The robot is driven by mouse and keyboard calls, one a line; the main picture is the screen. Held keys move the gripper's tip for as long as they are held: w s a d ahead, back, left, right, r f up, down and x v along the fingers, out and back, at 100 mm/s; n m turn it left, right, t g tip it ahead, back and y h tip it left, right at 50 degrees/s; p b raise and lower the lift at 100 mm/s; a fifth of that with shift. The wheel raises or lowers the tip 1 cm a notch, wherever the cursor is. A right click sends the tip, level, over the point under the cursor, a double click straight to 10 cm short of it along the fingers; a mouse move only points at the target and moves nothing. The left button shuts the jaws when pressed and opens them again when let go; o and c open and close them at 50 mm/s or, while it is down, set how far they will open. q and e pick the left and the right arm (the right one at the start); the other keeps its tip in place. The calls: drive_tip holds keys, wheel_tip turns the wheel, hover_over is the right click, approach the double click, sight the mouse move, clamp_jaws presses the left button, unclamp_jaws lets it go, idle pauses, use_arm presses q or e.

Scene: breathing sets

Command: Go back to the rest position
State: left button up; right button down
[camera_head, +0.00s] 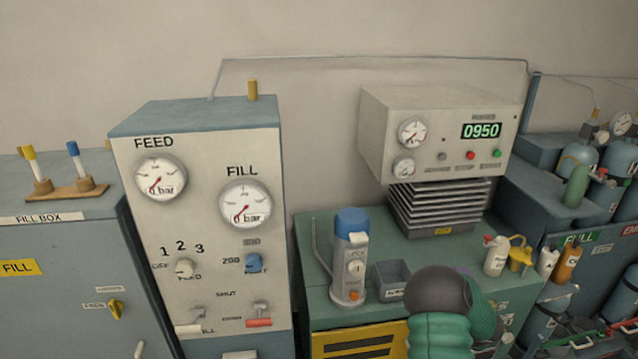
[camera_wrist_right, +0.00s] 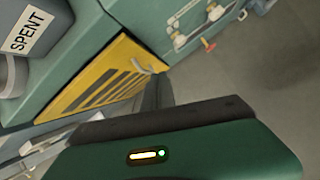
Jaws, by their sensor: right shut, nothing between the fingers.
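My right arm, green with a dark grey rounded joint, rises from the bottom edge of the head view, in front of the green bench (camera_head: 325,308). My right gripper (camera_wrist_right: 165,120) fills the lower part of the right wrist view as a green body with a dark edge and a small lit strip. It is shut, with nothing held; its fingertips are not clearly shown. The yellow slotted panel (camera_wrist_right: 105,75) of the bench lies beyond it in that view. My left gripper and left arm are not in view.
A white and blue canister device (camera_head: 350,262) and a grey bin (camera_head: 393,280) stand on the bench near my arm. Small bottles (camera_head: 495,256) stand to the right. The feed and fill panel (camera_head: 215,265) stands left. Open floor (camera_wrist_right: 255,75) shows in the wrist view.

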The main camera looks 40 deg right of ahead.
drive_tip(key=w+a+r+m+t+h+p, duration=0.1)
drive_tip(key=w+a+r+m, duration=0.45)
drive_tip(key=a+m, duration=0.35)
drive_tip(key=w+a+r+m, duration=0.5)
drive_tip(key=w+a+m, duration=0.15)
drive_tip(key=a, duration=0.45)
drive_tip(key=s+a+r+m+g+y, duration=0.1)
drive_tip(key=s+a+m, duration=0.2)
drive_tip(key=a, duration=0.5)
drive_tip(key=s+a+r+m+g+y, duration=0.1)
drive_tip(key=s+a+m, duration=0.3)
drive_tip(key=a, duration=0.5)
drive_tip(key=s+a+r+m+y+p, duration=0.1)
drive_tip(key=s+a+m+y, duration=0.1)
drive_tip(key=a, duration=0.6)
drive_tip(key=shift+s+a+m+g, duration=0.3)
drive_tip(key=shift+s+m+g, duration=0.1)
drive_tip(key=shift+s+m, duration=0.35)
drive_tip(key=shift+s+a, duration=0.1)
drive_tip(key=shift+a, duration=0.1)
